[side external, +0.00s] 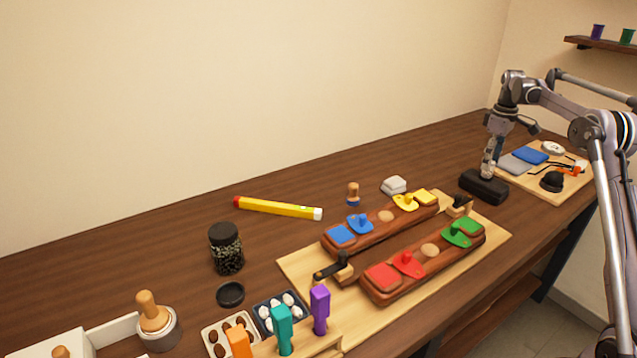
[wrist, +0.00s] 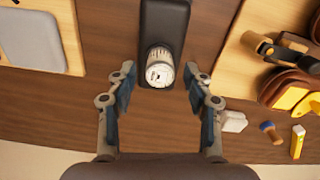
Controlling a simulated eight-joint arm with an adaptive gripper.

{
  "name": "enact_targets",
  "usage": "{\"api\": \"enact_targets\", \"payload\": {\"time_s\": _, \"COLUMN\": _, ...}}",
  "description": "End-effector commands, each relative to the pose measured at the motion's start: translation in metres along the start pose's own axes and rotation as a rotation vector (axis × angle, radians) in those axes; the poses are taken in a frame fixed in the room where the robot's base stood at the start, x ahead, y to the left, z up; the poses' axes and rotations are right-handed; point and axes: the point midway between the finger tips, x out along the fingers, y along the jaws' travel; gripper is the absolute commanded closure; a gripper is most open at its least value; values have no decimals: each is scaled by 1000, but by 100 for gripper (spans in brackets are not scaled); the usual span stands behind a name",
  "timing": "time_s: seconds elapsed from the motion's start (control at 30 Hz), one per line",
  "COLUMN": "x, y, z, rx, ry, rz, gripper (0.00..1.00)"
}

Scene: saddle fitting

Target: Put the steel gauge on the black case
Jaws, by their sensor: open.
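The black case (side external: 484,190) lies on the dark wooden table to the right of the wooden board, and its dark top also shows in the wrist view (wrist: 167,20). The steel gauge (wrist: 160,68), a silvery cylinder with a pale round face, appears to stand upright on the near end of the case in the wrist view. My gripper (wrist: 160,82) is open, with a finger on each side of the gauge and visible gaps to both. In the side view my gripper (side external: 493,150) is just above the case; its fingers and the gauge are hard to separate there.
A tan board (side external: 547,192) with a grey pad, a blue pad and a black cap lies right of the case. The wooden board (side external: 345,330) with red-brown saddle blocks is to its left. A white block (side external: 394,186) stands nearby. Bare table lies behind the case.

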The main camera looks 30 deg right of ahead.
Motion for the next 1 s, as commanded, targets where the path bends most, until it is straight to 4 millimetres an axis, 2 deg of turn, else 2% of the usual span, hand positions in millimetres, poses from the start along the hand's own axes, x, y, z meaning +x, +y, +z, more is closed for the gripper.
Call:
{"api": "enact_targets", "payload": {"time_s": 0.3, "x": -54, "y": 0, "z": 0, "rx": 0, "ry": 0, "rz": 0, "gripper": 48}}
{"api": "enact_targets", "payload": {"time_s": 0.5, "x": -79, "y": 0, "z": 0, "rx": 0, "ry": 0, "rz": 0, "gripper": 48}}
{"api": "enact_targets", "payload": {"time_s": 0.87, "x": -98, "y": 0, "z": 0, "rx": 0, "ry": 0, "rz": 0, "gripper": 48}}
{"api": "enact_targets", "payload": {"time_s": 1.0, "x": -105, "y": -8, "z": -6, "rx": 0, "ry": 7, "rz": 8, "gripper": 48}}
